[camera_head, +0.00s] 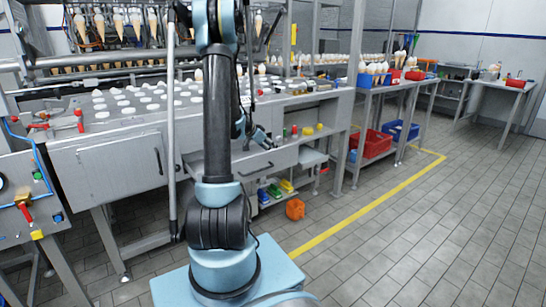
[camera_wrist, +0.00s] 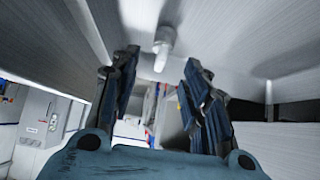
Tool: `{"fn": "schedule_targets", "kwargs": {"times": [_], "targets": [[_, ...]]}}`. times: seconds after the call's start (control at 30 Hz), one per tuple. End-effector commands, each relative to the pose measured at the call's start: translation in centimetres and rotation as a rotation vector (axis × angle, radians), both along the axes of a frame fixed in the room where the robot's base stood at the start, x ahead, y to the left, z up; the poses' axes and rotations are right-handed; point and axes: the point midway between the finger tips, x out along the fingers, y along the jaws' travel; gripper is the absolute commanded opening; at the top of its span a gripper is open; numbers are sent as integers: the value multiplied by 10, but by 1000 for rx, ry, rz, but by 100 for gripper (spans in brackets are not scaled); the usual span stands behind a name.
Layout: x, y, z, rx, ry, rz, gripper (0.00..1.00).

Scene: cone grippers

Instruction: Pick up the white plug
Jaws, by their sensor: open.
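A small white, rounded piece that looks like the white plug (camera_wrist: 164,42) shows in the wrist view against a grey metal surface. It appears beyond and between my fingertips, near the top of the picture. My gripper (camera_wrist: 158,75) is open, with a dark finger on each side and nothing between them. In the head view my gripper (camera_head: 262,138) is at the front of the grey machine, just right of my arm. I cannot make out the plug there; my arm hides part of that area.
The grey machine (camera_head: 110,160) stands close, its top covered with several white pieces. Small coloured items (camera_head: 308,131) lie right of my gripper. A red crate (camera_head: 377,145) is on a rack. The floor at right is free.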

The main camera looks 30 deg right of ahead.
Motion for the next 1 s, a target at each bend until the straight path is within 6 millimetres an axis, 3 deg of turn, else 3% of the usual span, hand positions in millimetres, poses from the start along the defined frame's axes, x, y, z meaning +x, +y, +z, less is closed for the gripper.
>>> {"fn": "schedule_targets", "kwargs": {"times": [0.2,0.47,0.5,0.67,1.0], "targets": [[0,-13,-13,1,0,-1,42],[1,-14,-15,1,0,0,42],[1,-14,-15,1,0,0,40],[1,-14,-15,0,0,0,6],[1,-14,-14,0,0,0,6]]}}
